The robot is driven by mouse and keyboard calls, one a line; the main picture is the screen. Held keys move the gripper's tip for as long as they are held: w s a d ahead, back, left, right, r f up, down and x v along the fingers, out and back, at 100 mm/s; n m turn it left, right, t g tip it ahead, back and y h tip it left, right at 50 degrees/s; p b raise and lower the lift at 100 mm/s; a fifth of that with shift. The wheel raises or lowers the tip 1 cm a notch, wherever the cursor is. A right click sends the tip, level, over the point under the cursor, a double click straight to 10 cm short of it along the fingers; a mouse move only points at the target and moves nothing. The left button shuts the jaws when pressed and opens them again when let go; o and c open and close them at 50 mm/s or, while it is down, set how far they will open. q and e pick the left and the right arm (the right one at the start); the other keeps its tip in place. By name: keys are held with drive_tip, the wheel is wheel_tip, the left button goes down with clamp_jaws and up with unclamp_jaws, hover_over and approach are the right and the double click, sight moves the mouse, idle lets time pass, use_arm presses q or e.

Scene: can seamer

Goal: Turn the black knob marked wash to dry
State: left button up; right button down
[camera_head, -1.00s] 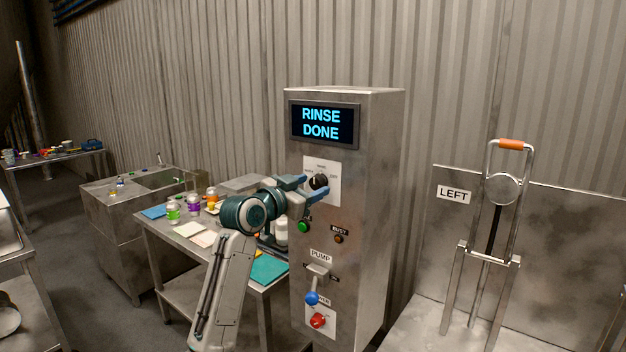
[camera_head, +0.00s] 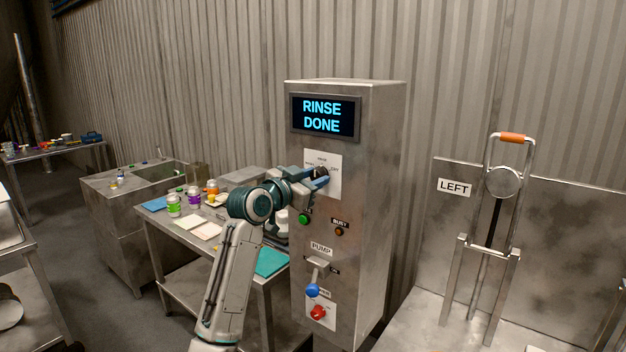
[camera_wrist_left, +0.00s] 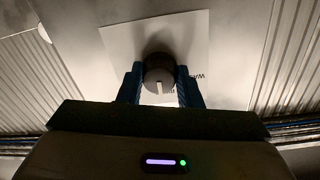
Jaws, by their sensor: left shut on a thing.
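The black knob (camera_head: 321,172) sits on a white label plate (camera_head: 334,187) on the front of the steel cabinet, below a screen (camera_head: 325,116) that reads "RINSE DONE". My left gripper (camera_head: 318,179) is at the knob, with its blue fingers on either side of it. In the left wrist view the knob (camera_wrist_left: 159,80) is between the two fingertips (camera_wrist_left: 160,88), and a light pointer mark on it faces the gripper. The gripper is shut on the knob. The label's print is mostly hidden or too small to read. My right gripper is not in view.
Below the knob are a green button (camera_head: 304,218), an amber light (camera_head: 339,232), a blue-tipped pump lever (camera_head: 313,290) and a red knob (camera_head: 318,312). A side table (camera_head: 152,232) with jars stands left of the cabinet. A lever press (camera_head: 500,185) by a "LEFT" sign stands right.

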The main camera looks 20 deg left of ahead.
use_arm(q)
drive_tip(key=m+b, duration=0.2)
drive_tip(key=m, duration=0.2)
drive_tip(key=shift+f+b, duration=0.15)
drive_tip(key=shift+b, duration=0.2)
drive_tip(key=m+b, duration=0.2)
drive_tip(key=m, duration=0.3)
drive_tip(key=shift+m+b, duration=0.4)
drive_tip(key=shift+m, duration=0.6)
drive_tip(key=shift+r, duration=0.2)
drive_tip(key=shift+m, duration=0.3)
drive_tip(key=o, duration=1)
